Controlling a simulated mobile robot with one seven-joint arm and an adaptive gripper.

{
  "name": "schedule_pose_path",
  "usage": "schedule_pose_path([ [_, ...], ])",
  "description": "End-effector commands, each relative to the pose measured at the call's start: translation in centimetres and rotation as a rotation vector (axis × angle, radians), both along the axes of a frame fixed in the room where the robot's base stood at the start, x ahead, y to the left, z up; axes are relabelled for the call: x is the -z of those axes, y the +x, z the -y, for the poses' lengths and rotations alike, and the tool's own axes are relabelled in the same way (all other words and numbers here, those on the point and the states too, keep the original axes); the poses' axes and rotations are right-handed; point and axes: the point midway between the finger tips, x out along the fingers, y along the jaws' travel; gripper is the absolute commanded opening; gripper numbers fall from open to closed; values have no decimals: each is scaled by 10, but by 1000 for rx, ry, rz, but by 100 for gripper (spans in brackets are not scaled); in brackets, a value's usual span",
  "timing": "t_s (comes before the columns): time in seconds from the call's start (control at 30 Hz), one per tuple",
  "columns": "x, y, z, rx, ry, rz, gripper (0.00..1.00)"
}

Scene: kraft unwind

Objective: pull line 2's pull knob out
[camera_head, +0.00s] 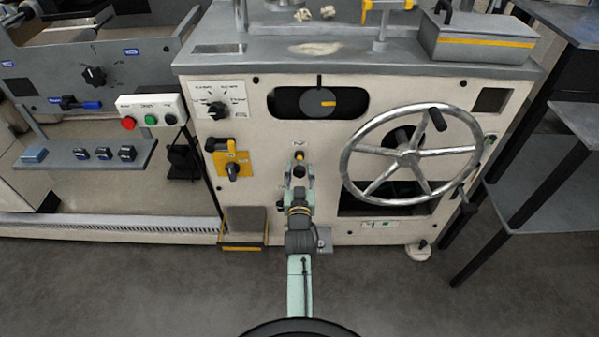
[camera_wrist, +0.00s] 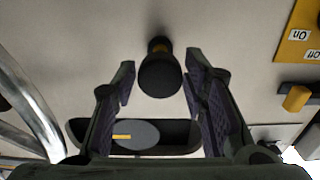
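The pull knob (camera_head: 299,156) is a round black knob on the cream front panel of the machine, under a small label too small to read. In the wrist view the knob (camera_wrist: 160,76) shows large, with a thin yellow-orange collar between it and the panel. My gripper (camera_head: 299,172) is at the panel in front of the knob, and my arm partly covers that area. In the wrist view my gripper (camera_wrist: 160,88) is open, one finger on each side of the knob. Gaps show between both fingers and the knob, and neither finger visibly touches it.
A large spoked handwheel (camera_head: 407,156) stands out to the right. A yellow rotary switch (camera_head: 232,169) marked On/Off and a selector dial (camera_head: 217,109) are to the left. A slot with a grey disc (camera_head: 319,102) is above. A small step box (camera_head: 243,227) stands at the lower left.

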Motion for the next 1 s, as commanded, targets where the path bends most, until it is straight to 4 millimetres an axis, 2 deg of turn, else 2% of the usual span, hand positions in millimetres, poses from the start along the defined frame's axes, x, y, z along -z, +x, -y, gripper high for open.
schedule_pose_path([
  [0.13, 0, 1, 0, 0, 0, 1, 50],
  [0.47, 0, -4, 0, 0, 0, 0, 50],
  [0.8, 0, -56, 0, 0, 0, 0, 50],
  [1.0, 0, -73, 0, 0, 0, 0, 50],
])
